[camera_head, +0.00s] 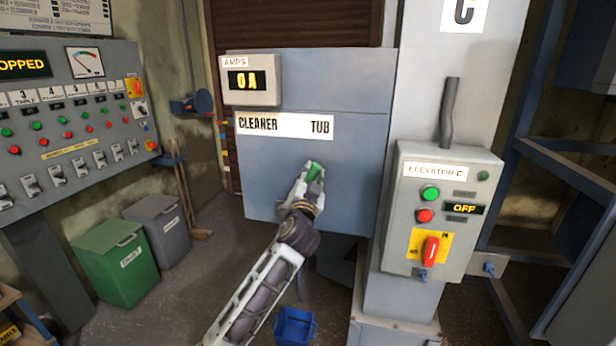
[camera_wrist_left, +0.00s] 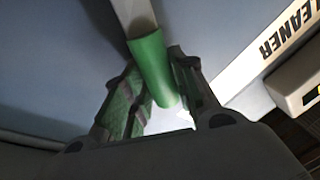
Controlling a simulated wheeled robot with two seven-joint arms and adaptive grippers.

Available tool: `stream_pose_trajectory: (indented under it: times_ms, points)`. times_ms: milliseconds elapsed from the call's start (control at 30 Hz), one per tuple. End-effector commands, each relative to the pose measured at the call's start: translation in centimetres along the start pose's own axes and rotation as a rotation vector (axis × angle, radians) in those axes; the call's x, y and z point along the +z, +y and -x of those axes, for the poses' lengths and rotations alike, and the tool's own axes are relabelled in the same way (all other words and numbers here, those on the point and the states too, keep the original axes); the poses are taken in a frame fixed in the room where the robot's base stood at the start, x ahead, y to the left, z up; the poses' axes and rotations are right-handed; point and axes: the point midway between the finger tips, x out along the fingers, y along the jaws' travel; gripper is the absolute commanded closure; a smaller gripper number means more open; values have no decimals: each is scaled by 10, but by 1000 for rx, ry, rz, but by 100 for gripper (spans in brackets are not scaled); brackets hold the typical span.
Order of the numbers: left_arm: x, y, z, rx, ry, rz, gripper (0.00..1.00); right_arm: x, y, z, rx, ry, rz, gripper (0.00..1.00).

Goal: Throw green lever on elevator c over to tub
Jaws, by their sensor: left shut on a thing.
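The green lever (camera_head: 314,172) stands out from the blue-grey panel (camera_head: 350,100) of elevator C, below the white label (camera_head: 285,125) reading CLEANER on the left and TUB on the right. Its green grip is below the TUB end of the label. My left gripper (camera_head: 309,182) is at the lever, its arm coming up from below. In the left wrist view the green grip (camera_wrist_left: 151,68) on its grey shaft lies between the fingers of my left gripper (camera_wrist_left: 155,105), which is shut on it. My right gripper is not in view.
The Elevator C control box (camera_head: 440,215) on the right column has green and red buttons, an OFF display and a red switch. The AMPS display (camera_head: 250,80) reads 0. A green bin (camera_head: 118,265), grey bin (camera_head: 163,230) and blue bucket (camera_head: 295,327) stand on the floor.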

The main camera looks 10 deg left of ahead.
Motion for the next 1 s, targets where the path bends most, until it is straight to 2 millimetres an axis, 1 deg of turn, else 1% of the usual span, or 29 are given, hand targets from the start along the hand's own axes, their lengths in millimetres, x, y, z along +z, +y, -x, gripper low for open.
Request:
stream_pose_trajectory:
  times_ms: [33, 267, 300, 433, 467, 800, 1000]
  points:
    - [1, 3, 1, 4, 0, -8, 100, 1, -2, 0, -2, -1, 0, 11]
    - [2, 4, 1, 6, -1, -10, 100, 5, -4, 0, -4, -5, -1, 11]
    - [2, 4, 1, 6, -2, -10, 71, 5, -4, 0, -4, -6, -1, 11]
    - [2, 4, 1, 6, -2, -8, 54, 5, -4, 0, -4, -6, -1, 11]
    - [2, 4, 1, 6, -2, -8, 51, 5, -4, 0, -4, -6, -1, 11]
    - [1, 2, 1, 3, -1, -5, 51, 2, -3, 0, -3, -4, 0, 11]
    - [2, 2, 6, 4, -2, -4, 51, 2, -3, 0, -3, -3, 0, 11]
